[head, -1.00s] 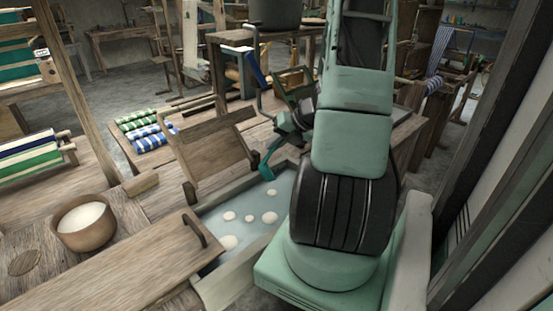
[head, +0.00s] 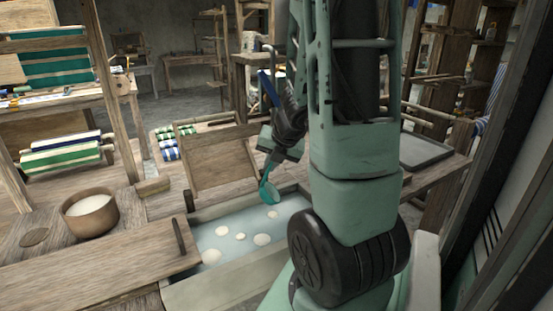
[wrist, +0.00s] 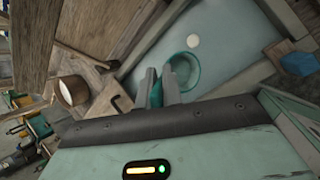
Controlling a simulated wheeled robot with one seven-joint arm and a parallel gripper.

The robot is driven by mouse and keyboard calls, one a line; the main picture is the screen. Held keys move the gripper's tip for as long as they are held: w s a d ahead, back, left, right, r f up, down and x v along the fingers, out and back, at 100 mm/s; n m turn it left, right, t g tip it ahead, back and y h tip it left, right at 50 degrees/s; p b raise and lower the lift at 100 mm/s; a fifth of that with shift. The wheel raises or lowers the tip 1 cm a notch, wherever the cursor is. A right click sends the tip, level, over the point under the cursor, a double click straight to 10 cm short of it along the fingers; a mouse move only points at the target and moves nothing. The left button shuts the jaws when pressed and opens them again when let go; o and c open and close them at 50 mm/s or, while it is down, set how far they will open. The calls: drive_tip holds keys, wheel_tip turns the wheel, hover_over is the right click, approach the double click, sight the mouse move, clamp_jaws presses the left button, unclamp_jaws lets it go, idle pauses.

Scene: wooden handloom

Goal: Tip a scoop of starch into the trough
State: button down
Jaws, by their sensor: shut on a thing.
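My gripper (head: 279,152) is shut on the handle of a teal scoop (head: 269,191). The scoop hangs tilted above the far right part of the trough (head: 200,288). Its round bowl looks teal inside, with no white starch that I can make out. The wrist view shows my fingers (wrist: 158,88) closed on the handle and the scoop's rim (wrist: 197,80) over the trough. The trough holds pale bluish liquid with several white patches (head: 262,239). A brown bowl (head: 97,225) of white starch (head: 88,205) stands on the bench at the left.
A wooden board (head: 95,268) with a dark handle (head: 180,238) lies left of the trough. A tilted wooden panel (head: 212,165) stands behind it. Striped rolls (head: 165,143) lie farther back. A grey tray (head: 424,150) lies at right, beyond my arm.

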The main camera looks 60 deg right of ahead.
drive_tip(key=w+a+f+n+g+h+p, duration=0.2)
drive_tip(key=w+a+g+h+p, duration=0.45)
drive_tip(key=p, duration=1.45)
drive_tip(key=shift+g+y, duration=0.75)
drive_tip(key=shift+y, duration=0.2)
drive_tip(key=shift+w+d+r+p, duration=0.2)
drive_tip(key=shift+d+r+p, duration=0.25)
drive_tip(key=shift+r, duration=0.4)
drive_tip(key=shift+w+d+r+p, duration=0.15)
drive_tip(key=shift+d+r+p, duration=0.3)
drive_tip(key=shift+r, duration=0.35)
drive_tip(key=shift+w+d+r+p, duration=0.25)
drive_tip(key=shift+r+p, duration=0.25)
drive_tip(key=shift+r, duration=0.35)
